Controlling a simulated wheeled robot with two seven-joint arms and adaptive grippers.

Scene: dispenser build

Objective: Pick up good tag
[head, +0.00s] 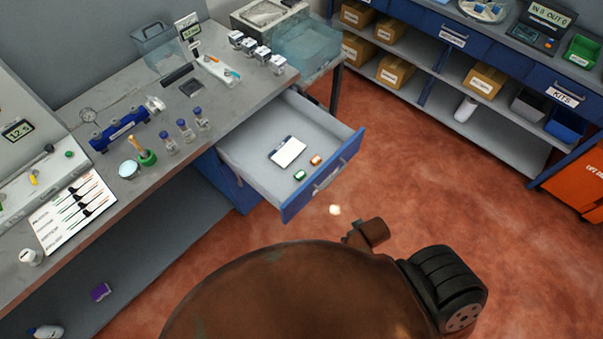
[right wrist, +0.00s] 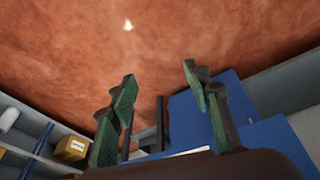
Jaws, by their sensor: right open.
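A small green tag (head: 300,175) lies in the open drawer (head: 249,162), near its front. A small orange tag (head: 316,160) lies beside it, and a white card with a dark edge (head: 287,151) lies behind them. Any writing on the tags is too small to read, so I cannot tell which one is marked good. My right gripper (right wrist: 160,92) is open, with nothing between its green-padded fingers in the right wrist view. The tags cannot be made out in that view. My left gripper is out of view.
The grey workbench (head: 225,108) above the drawer carries vials (head: 185,130), a blue rack (head: 122,130) and a printed sheet (head: 73,210). Shelves with cardboard boxes (head: 395,71) and an orange cabinet (head: 575,185) stand at the right.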

